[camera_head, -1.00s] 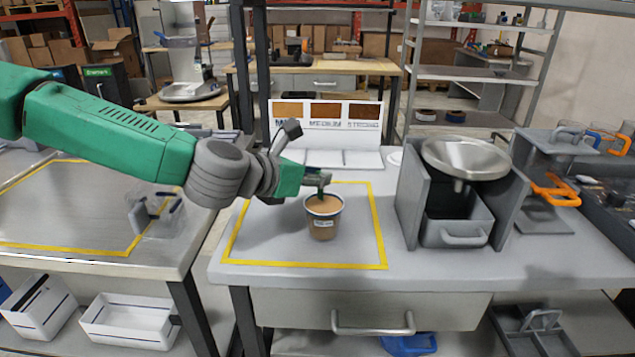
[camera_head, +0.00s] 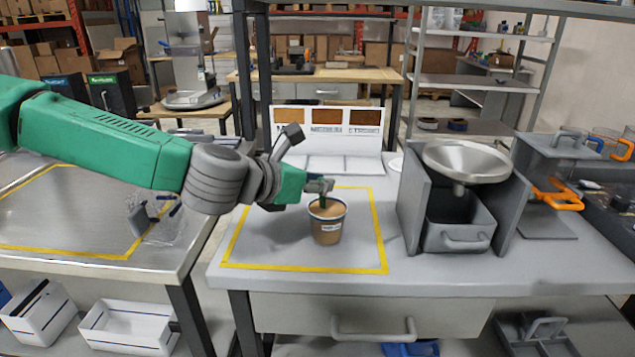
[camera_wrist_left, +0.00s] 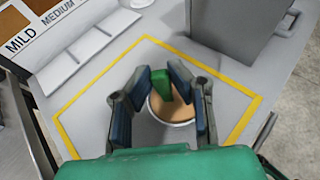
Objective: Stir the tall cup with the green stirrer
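The tall cup (camera_head: 327,228), filled with a light brown drink and bearing a small label, stands upright inside the yellow outline on the counter. It also shows in the left wrist view (camera_wrist_left: 178,113). My left gripper (camera_head: 322,187) is directly above the cup, its fingers shut on the green stirrer (camera_wrist_left: 161,86). The stirrer's lower part (camera_head: 322,201) reaches down into the cup; its tip is hidden by the drink and cup wall. My right gripper is not in view.
A grey stand with a metal funnel (camera_head: 466,158) and a drawer-like bin (camera_head: 459,226) stands right of the cup. A board marked mild, medium, strong (camera_head: 327,128) is behind. A clear container (camera_head: 160,222) is on the left table. The yellow-outlined area around the cup is clear.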

